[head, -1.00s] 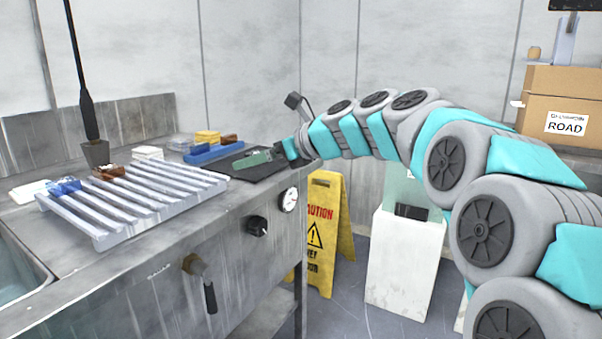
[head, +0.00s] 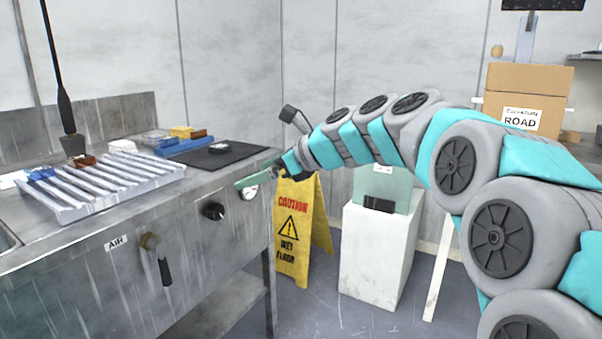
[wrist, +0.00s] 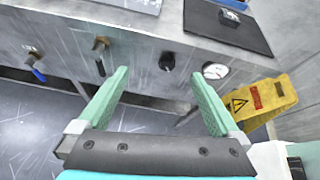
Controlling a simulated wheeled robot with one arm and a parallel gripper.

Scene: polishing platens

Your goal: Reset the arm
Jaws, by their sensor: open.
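My gripper (head: 258,178) is in front of the bench's right end in the head view, close to the gauge. In the wrist view my gripper (wrist: 160,75) shows two green fingers spread wide apart with nothing between them. My arm reaches in from the right. The black mat (head: 205,156) lies on the bench top behind the gripper, with a small black object (head: 220,148) on it. The mat also shows in the wrist view (wrist: 225,35), beyond the fingers.
The steel bench (head: 195,255) carries a slatted rack (head: 100,190) and a blue tray (head: 190,146). A knob (head: 213,210) and a gauge (head: 249,192) sit on its front. A yellow caution sign (head: 290,235) and white pedestal (head: 375,255) stand right of it. Cardboard boxes (head: 525,78) are at the right.

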